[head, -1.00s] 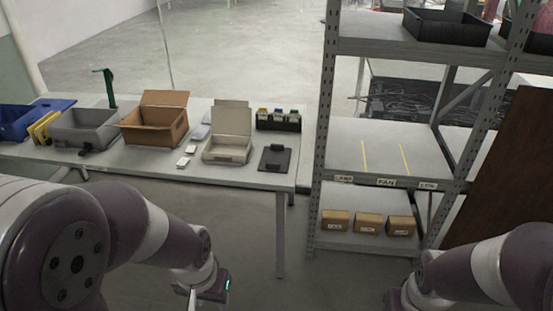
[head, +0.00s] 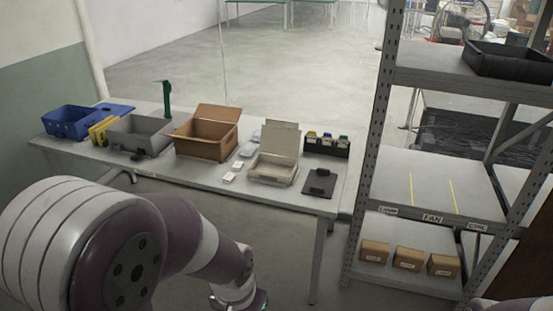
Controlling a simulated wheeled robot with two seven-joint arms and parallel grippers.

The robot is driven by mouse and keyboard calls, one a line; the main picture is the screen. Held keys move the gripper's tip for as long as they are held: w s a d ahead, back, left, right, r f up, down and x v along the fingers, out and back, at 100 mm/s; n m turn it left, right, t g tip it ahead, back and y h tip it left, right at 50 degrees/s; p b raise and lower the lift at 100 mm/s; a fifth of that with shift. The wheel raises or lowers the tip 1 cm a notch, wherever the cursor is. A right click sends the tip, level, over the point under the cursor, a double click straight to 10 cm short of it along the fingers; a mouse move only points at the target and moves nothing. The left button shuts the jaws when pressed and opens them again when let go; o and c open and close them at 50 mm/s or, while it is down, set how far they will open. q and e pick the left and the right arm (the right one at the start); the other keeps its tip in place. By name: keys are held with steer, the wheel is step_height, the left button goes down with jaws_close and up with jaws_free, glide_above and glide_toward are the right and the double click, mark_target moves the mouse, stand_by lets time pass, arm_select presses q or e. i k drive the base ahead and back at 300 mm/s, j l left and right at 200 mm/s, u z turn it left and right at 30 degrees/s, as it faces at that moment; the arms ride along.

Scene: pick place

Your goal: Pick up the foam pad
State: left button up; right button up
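I cannot tell for sure which thing is the foam pad. A flat dark piece (head: 320,183) like a clipboard lies at the table's right end. Pale flat pieces (head: 249,149) lie between the cardboard box and the open light box, and small white pieces (head: 230,177) lie near the front. My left gripper (head: 260,301) shows only as a sliver at the bottom edge, below and apart from the table; its fingers are cut off. My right gripper is out of view; only a bit of the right arm shows at the bottom right corner.
The table (head: 185,175) also holds a blue bin (head: 70,122), yellow dividers (head: 102,131), a grey bin (head: 140,135), a cardboard box (head: 207,138), an open light box (head: 274,167) and a black organizer (head: 327,146). A metal shelf (head: 373,150) with small boxes stands at right.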

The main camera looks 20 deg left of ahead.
mark_target(320, 182)
steer(key=i+j+z, duration=0.35)
steer(key=i, duration=0.3)
steer(key=i+j+z, duration=0.35)
steer(key=i+j, duration=0.3)
steer(key=i+j+z, duration=0.35)
steer(key=i+j, duration=0.15)
steer(key=j, duration=0.25)
